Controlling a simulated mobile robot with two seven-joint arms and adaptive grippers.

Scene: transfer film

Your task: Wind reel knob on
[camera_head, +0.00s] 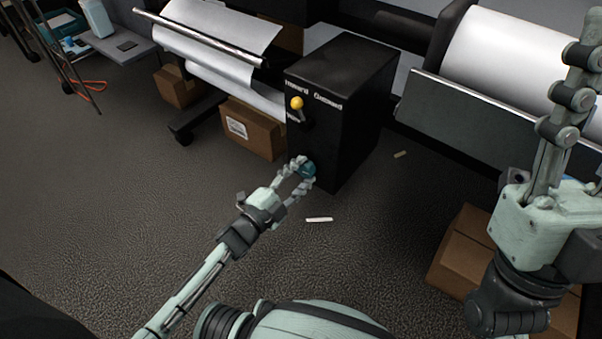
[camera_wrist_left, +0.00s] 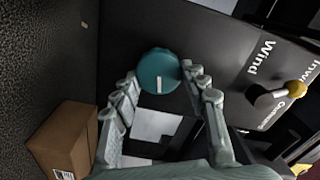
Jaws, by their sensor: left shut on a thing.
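The reel knob (camera_head: 309,169) is a round teal knob low on the front of a black box (camera_head: 345,90). In the left wrist view the knob (camera_wrist_left: 158,68) shows a short white mark at its lower edge, and the word "Wind" is printed on the panel beside it. My left gripper (camera_head: 301,168) is shut on the knob, with one finger on each side; its fingers also frame the knob in the left wrist view (camera_wrist_left: 158,85). My right gripper (camera_head: 572,95) is raised at the right edge, away from the box, its fingers seen too much from the side to judge their opening.
A lever with a yellow ball (camera_head: 297,103) sits above the knob on the panel. Cardboard boxes stand beside the black box (camera_head: 252,128) and at the lower right (camera_head: 470,250). A white roll (camera_head: 510,60) is at the upper right.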

